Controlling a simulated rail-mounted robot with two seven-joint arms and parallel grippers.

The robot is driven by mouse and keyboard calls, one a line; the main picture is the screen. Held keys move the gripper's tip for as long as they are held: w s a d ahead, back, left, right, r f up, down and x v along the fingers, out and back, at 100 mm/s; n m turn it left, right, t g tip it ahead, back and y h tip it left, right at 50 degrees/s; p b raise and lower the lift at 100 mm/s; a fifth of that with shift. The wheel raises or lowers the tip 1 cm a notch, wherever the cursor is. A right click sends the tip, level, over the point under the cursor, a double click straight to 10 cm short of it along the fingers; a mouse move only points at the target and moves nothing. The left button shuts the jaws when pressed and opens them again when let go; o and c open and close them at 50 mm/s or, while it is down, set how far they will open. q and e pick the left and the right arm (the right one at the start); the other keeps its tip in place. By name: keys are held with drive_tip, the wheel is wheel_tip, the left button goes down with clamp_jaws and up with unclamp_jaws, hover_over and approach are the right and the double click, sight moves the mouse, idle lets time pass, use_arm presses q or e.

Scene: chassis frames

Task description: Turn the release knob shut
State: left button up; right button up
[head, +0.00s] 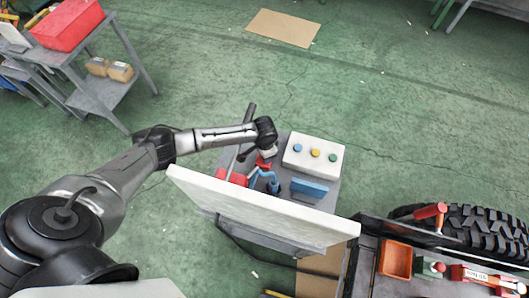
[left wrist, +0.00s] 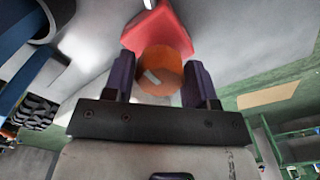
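In the left wrist view, the release knob (left wrist: 160,72) is a round orange knob with a pale mark on its face. It sits in front of a red part (left wrist: 158,28). My left gripper (left wrist: 161,75) has its two dark fingers on either side of the knob, and the knob fills the space between them with no clear gap. In the head view, my left arm reaches in from the left and its gripper (head: 268,148) points down at small red parts (head: 263,163) on a grey cart. The knob cannot be made out there. My right gripper is not in view.
A tyre (head: 480,230) and an orange tray (head: 396,260) are at right.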

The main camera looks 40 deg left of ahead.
use_arm(q)
drive_tip(key=o, duration=0.3)
wheel_tip(320, 180, up, 14)
drive_tip(key=shift+f+p, duration=0.1)
drive_tip(key=shift+p, duration=0.45)
idle(0.4)
